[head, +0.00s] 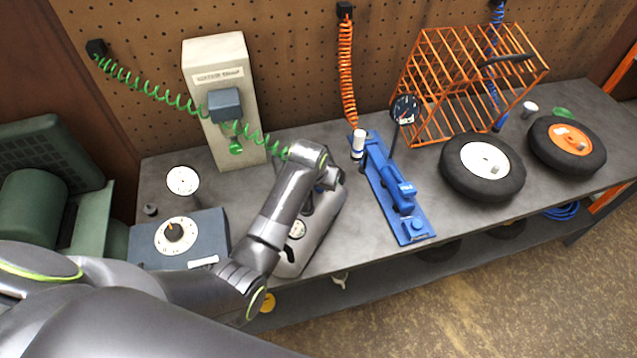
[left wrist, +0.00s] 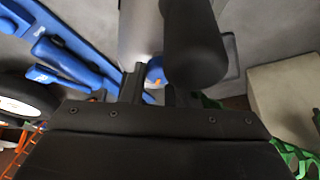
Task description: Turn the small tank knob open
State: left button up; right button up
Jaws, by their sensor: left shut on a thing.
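The small tank (head: 318,235) is a grey rounded body on the bench, partly covered by my left arm. It has a round gauge (head: 297,229) on its near side. My left gripper (head: 330,178) reaches down over the tank's far end. A thick dark cylinder (left wrist: 193,45) beside the fingers hides part of the tank (left wrist: 138,35). My right gripper is not in view.
A blue-grey box with a dial (head: 174,237) stands left of the tank. Behind is a beige post (head: 223,150) with a coiled green hose (head: 150,88). To the right are a blue tool (head: 395,190), an orange wire basket (head: 440,85) and two wheels (head: 483,167).

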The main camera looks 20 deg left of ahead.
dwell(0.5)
pick_arm(q)
jog(key=o, duration=1)
jog(key=shift+c, duration=0.2)
jog(key=v, duration=1.7)
jog(key=shift+s+r, duration=0.15)
jog(key=shift+r, duration=0.05)
jog(key=shift+d, duration=0.1)
jog(key=shift+f, duration=0.1)
